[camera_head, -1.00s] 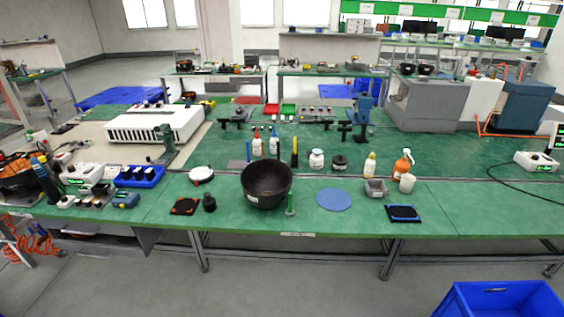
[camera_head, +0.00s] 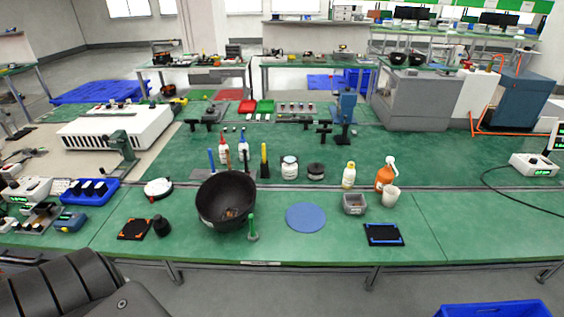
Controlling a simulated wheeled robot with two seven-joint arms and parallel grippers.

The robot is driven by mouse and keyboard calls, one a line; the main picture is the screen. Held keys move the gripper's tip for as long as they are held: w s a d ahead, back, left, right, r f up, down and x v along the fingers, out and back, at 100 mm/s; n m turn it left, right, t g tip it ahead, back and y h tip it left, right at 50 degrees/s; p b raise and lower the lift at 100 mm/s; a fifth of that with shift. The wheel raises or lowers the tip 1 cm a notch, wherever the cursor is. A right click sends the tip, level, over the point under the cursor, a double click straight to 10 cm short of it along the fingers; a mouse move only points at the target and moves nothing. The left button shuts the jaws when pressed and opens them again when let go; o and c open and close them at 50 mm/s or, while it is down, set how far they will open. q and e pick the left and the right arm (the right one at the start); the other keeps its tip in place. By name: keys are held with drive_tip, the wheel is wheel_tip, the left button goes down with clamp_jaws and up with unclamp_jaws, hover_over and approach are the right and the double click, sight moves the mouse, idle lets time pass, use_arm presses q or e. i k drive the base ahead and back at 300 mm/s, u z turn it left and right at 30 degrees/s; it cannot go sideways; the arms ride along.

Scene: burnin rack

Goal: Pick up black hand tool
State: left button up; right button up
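Several black T-shaped items lie or stand at the back of the green table: one at the left (camera_head: 207,122), one flat in the middle (camera_head: 294,121) and one beside the blue press (camera_head: 324,132). They are too small to tell which is the black hand tool. A slim tool with a yellow upper part and dark lower part (camera_head: 264,161) stands behind the black bowl (camera_head: 227,201). A dark ribbed part of my arm shows at the lower left, in front of the table. Neither gripper's fingers are in view.
The green table (camera_head: 450,215) has free room at its front right. A blue disc (camera_head: 305,217), a black-and-blue tray (camera_head: 384,235), bottles, a grey box (camera_head: 355,204) and a white cup (camera_head: 391,196) stand around the middle. A blue crate (camera_head: 497,310) is on the floor.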

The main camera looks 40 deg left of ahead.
sight(244, 150)
drive_tip(key=u, duration=0.25)
drive_tip(key=i, duration=0.7)
drive_tip(key=u, duration=0.6)
